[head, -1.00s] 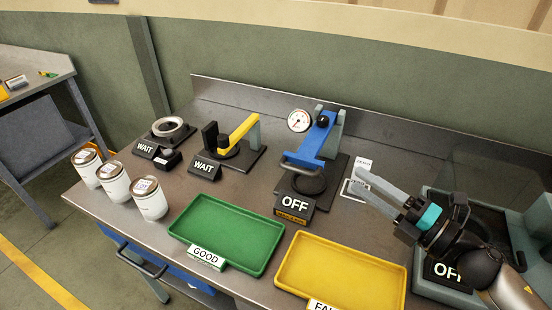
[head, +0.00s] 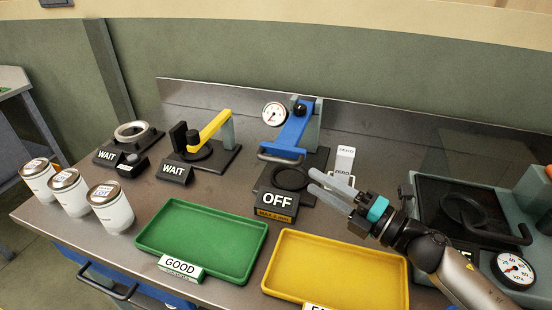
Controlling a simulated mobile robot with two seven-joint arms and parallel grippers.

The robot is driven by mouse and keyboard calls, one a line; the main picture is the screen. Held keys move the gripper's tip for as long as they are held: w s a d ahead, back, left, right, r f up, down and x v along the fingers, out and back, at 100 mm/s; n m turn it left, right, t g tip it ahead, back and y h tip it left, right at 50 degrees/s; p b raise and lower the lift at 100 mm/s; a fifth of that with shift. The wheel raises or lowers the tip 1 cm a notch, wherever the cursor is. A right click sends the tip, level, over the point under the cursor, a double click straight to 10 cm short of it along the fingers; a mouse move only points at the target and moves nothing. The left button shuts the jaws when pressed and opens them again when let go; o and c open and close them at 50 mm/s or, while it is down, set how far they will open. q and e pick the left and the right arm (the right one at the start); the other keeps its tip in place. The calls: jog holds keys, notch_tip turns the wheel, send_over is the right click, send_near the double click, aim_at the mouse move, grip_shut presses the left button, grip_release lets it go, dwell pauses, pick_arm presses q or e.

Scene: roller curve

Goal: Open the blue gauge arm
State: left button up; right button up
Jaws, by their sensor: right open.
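The blue gauge arm (head: 292,131) is on a dark stand at the back middle of the bench. A round white dial (head: 275,113) is beside its upper end. Its front handle (head: 279,158) shows beyond the round black pad (head: 292,178), which looks uncovered. I cannot tell exactly how far the arm is tilted. The OFF sign (head: 280,201) stands in front of the pad. My right gripper (head: 322,187) is open and empty, with its fingertips just right of the pad and apart from the blue handle. My left gripper is out of view.
A green tray (head: 148,240) and a yellow tray (head: 268,279) lie in front. Several white jars (head: 110,207) stand at left. A yellow-arm station (head: 212,128) and a ring station (head: 133,131) are behind. A white ZERO plate (head: 345,161) is near my right gripper.

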aim_at(276, 160)
jog(key=x, duration=1.1)
jog(key=shift+w+a, duration=0.15)
jog(key=shift+w, duration=0.05)
jog(key=shift+c, duration=0.2)
grip_shut()
jog(key=shift+r+p, duration=0.1)
jog(key=shift+p, duration=0.2)
dwell(0.5)
